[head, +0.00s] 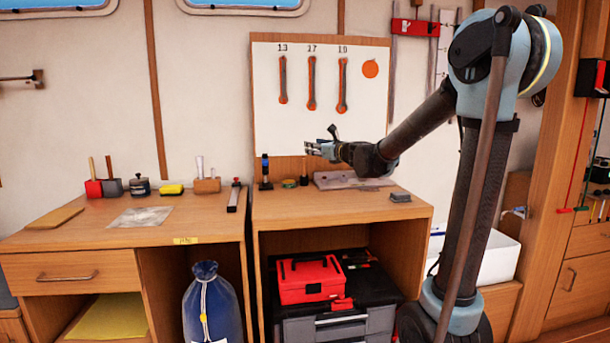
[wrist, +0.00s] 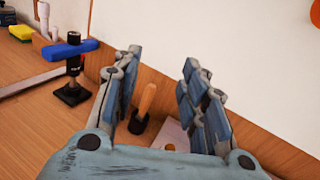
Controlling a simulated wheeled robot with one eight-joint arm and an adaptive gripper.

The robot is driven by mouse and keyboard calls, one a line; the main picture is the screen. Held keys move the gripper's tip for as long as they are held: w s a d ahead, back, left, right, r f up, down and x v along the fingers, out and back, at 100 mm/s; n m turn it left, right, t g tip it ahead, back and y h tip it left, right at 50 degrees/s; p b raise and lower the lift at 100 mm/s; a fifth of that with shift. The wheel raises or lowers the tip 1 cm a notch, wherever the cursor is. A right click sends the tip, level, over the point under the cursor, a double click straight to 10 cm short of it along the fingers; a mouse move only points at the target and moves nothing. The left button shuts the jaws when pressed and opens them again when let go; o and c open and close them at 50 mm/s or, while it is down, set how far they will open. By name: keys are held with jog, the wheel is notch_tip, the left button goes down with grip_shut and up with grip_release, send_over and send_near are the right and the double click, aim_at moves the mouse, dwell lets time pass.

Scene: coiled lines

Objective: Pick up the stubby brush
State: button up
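A short upright thing with a tan wooden handle and a dark base, which looks like the stubby brush (wrist: 147,101), stands near the back panel in the wrist view. It shows between my open fingers, nearer the left one, and beyond them. In the head view the likely brush (head: 304,174) is small and dark on the right-hand cabinet top, below my gripper. Its bristles cannot be made out. My gripper (head: 310,147) is open and empty, raised above the cabinet; its two blue-grey fingers (wrist: 157,88) show wide apart in the wrist view.
A black stand with a blue bar (wrist: 71,62) is left of the brush. A flat grey-pink piece (head: 345,180) lies to the right, and a small grey block (head: 400,197) near the right edge. The tool board (head: 310,120) rises behind. The cabinet's front top is clear.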

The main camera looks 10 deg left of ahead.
jog(key=w+m, duration=0.1)
jog(key=w, duration=0.1)
send_over(304, 175)
jog(key=v, duration=0.7)
jog(key=shift+m+t, duration=0.3)
jog(key=f, duration=0.8)
jog(key=shift+w, duration=0.3)
jog(key=shift+x, duration=3.55)
grip_shut()
